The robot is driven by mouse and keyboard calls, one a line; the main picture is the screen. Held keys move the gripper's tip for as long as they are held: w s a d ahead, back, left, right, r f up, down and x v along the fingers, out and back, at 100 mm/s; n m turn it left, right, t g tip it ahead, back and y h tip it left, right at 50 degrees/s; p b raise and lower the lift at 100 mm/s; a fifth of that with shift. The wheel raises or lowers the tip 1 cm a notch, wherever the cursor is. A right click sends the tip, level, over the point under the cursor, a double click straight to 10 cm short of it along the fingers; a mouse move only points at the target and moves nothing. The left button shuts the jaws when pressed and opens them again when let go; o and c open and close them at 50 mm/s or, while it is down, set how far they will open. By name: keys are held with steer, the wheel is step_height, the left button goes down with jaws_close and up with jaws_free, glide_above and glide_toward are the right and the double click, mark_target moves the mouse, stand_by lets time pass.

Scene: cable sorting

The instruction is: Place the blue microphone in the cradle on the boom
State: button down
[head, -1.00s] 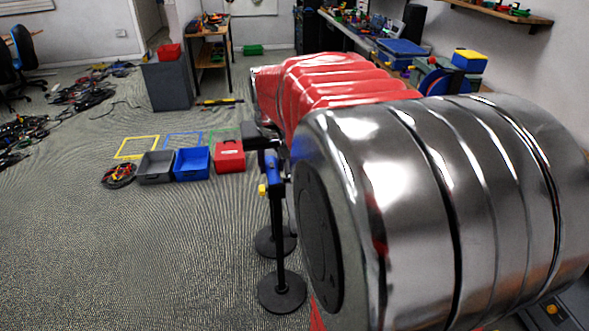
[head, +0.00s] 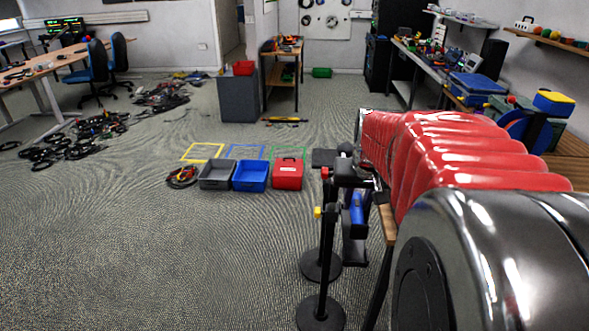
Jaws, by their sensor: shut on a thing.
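The blue microphone (head: 357,208) is a small blue cylinder in the head view, right of centre, held roughly upright among dark parts. My gripper (head: 355,226) shows as dark parts around it, below the far end of my red-sleeved arm, and is shut on it. Two black stands with round bases (head: 320,264) stand just left of it, one with a yellow knob (head: 317,212). A dark boom piece (head: 345,181) near the stand tops overlaps my gripper in the picture. I cannot make out the cradle or whether the microphone touches it.
A grey bin (head: 216,175), a blue bin (head: 250,176) and a red box (head: 288,174) sit on the floor beyond the stands. Cable piles (head: 75,142) lie at the left. A workbench (head: 420,62) runs along the right. The floor at front left is clear.

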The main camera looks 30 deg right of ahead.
steer(key=shift+f, duration=2.8)
steer(key=shift+f, duration=0.4)
steer(key=c, duration=1.3)
jaws_free()
steer(key=shift+c, duration=0.2)
steer(key=shift+r, duration=0.15)
steer(key=v, duration=1.3)
steer(key=shift+s+r, duration=0.1)
steer(key=shift+r, duration=0.1)
